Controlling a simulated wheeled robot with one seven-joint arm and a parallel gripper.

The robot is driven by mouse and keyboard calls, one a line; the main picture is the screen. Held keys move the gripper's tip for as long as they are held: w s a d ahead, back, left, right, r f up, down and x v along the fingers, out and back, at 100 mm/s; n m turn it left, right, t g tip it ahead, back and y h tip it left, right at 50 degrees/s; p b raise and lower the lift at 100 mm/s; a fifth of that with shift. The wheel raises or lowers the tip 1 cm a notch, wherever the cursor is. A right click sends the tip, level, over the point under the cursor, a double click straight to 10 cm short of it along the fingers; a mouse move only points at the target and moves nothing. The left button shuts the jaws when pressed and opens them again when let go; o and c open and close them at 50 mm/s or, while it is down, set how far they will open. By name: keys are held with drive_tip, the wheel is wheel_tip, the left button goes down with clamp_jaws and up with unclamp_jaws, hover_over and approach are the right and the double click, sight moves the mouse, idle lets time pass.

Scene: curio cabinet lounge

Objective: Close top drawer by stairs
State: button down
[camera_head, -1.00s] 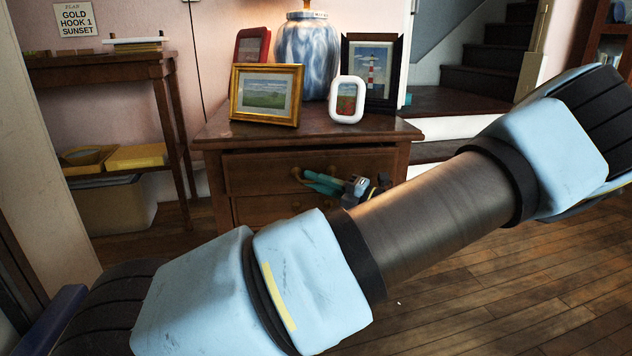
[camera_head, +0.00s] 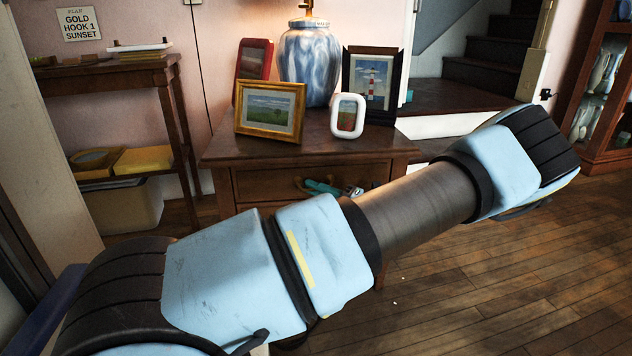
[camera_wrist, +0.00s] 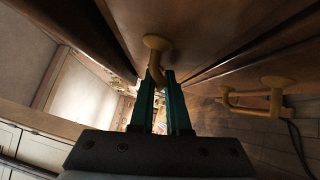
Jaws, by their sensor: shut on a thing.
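The wooden chest (camera_head: 222,150) stands beside the stairs. Its top drawer (camera_head: 262,186) shows below the chest top, partly hidden by my arm. How far the drawer stands out is hard to tell. My gripper (camera_head: 325,188), with teal fingers, is at the drawer front; my arm hides part of it. In the wrist view my gripper (camera_wrist: 162,88) is shut on the brass handle (camera_wrist: 156,46) of the drawer, near one of its posts. Another brass handle (camera_wrist: 275,88) shows to the right on a lower front.
Picture frames (camera_head: 270,110) and a blue-white vase (camera_head: 309,65) stand on the chest. A side table (camera_head: 100,75) is at the left. The stairs (camera_head: 482,75) rise behind right, and a glass cabinet (camera_head: 600,95) is at the far right. The wood floor (camera_head: 480,280) at right is clear.

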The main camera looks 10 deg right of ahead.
drive_tip(key=shift+w+d+r, duration=0.1)
drive_tip(key=shift+w+d, duration=0.05)
drive_tip(key=shift+w, duration=0.05)
drive_tip(key=c, duration=0.9)
unclamp_jaws()
drive_tip(key=p+v, duration=0.2)
drive_tip(key=v, duration=0.8)
drive_tip(key=shift+s, duration=0.3)
drive_tip(key=shift+d, duration=0.2)
